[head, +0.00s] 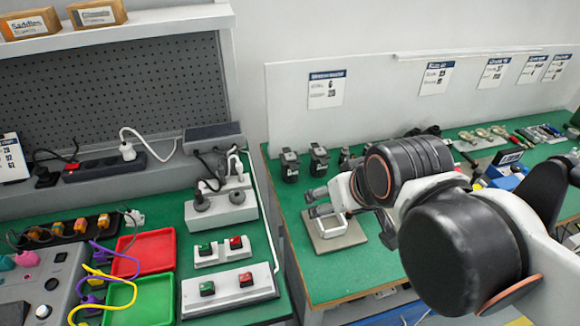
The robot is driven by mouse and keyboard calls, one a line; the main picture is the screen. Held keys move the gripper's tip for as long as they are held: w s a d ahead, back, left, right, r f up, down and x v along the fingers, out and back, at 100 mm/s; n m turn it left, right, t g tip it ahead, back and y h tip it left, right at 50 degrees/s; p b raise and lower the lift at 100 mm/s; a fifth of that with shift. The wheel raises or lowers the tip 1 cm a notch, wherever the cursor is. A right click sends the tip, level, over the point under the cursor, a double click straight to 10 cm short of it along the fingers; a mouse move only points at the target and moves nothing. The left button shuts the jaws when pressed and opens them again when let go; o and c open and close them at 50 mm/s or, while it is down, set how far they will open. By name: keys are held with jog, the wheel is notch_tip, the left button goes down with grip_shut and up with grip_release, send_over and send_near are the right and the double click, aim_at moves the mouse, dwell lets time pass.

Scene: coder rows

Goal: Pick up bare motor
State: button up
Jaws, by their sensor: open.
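Several small black motor-like units stand along the back of the right green bench. One (290,166) is at the far left of that row and another (319,159) is just right of it. More dark parts behind them are partly hidden by my arm. I cannot tell which of them is the bare motor. My gripper (315,203) is over the left part of this bench, in front of the row in the picture. Its two fingers are apart, pointing left, with nothing seen between them.
A beige plate with a pale frame (330,228) lies below my gripper. The left bench holds a red tray (146,252), a green tray (137,296), button boxes (230,292) and a power strip (103,166). Green bench surface (335,275) is clear in front.

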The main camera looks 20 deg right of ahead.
jog(key=shift+w+r, duration=0.7)
jog(key=shift+w, duration=0.45)
jog(key=n+g+p, duration=0.2)
jog(key=g+p, duration=0.2)
jog(key=p, duration=0.5)
send_over(291, 157)
jog(key=s, duration=0.2)
jog(key=shift+y, duration=0.3)
jog(key=f, duration=0.9)
jog(key=shift+s+d+f, duration=0.2)
jog(key=shift+f, duration=0.05)
jog(key=shift+w+f, duration=0.25)
jog(key=shift+f, duration=0.25)
jog(key=b+x, duration=0.2)
jog(key=x, duration=0.6)
jog(key=shift+f+b, duration=0.3)
jog(key=b+x, duration=0.2)
jog(key=x, duration=0.3)
jog(key=shift+w, duration=0.2)
jog(key=c, duration=1.2)
